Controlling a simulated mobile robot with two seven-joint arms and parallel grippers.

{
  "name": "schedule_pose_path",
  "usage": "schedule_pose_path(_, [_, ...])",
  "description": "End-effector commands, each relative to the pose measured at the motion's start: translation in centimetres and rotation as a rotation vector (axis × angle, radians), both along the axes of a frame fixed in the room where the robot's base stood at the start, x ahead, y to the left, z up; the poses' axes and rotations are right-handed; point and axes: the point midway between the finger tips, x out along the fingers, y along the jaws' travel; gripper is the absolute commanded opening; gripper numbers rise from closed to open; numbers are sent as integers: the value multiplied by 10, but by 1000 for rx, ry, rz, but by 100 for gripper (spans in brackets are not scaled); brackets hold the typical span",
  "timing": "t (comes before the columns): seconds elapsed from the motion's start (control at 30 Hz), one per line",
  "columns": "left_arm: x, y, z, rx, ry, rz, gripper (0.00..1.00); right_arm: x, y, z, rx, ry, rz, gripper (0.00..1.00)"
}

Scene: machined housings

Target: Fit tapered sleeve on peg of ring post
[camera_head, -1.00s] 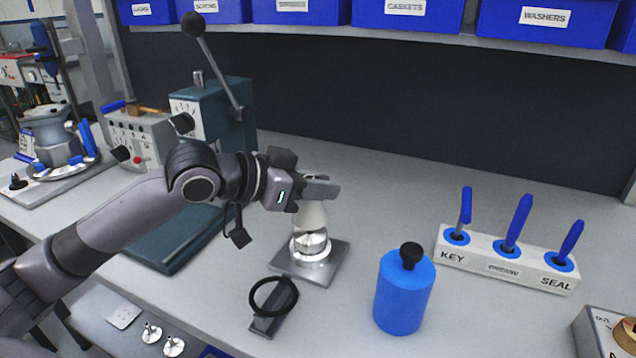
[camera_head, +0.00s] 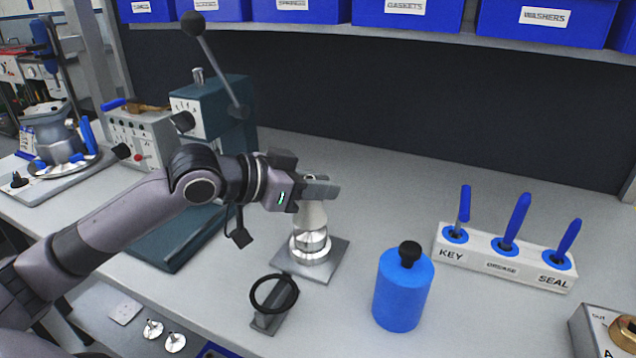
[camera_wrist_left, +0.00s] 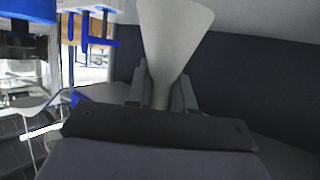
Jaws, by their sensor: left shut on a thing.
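The tapered sleeve (camera_head: 312,215) is pale beige, narrow at the top and wider at the bottom. My left gripper (camera_head: 320,188) is shut on its narrow end and holds it upright. The wrist view shows the sleeve (camera_wrist_left: 174,35) between the fingers (camera_wrist_left: 161,95), flaring away from them. Directly below is a shiny silver round post (camera_head: 311,248) on a square grey plate (camera_head: 333,262); I take it for the ring post. The sleeve's lower edge meets the post's top in the picture; I cannot tell whether they touch. No peg shows clearly. My right gripper is not in view.
A black ring on a grey stand (camera_head: 268,320) is in front of the plate. A blue bottle (camera_head: 402,292) stands to the right, with a white tool rack (camera_head: 508,263) beyond. A teal press (camera_head: 212,110) is behind left. The bench is clear behind the post.

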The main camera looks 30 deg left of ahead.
Motion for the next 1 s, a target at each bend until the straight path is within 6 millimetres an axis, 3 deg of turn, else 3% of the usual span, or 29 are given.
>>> schedule_pose_path(1.0, [0,0,-16,0,0,0,0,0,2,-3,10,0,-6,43])
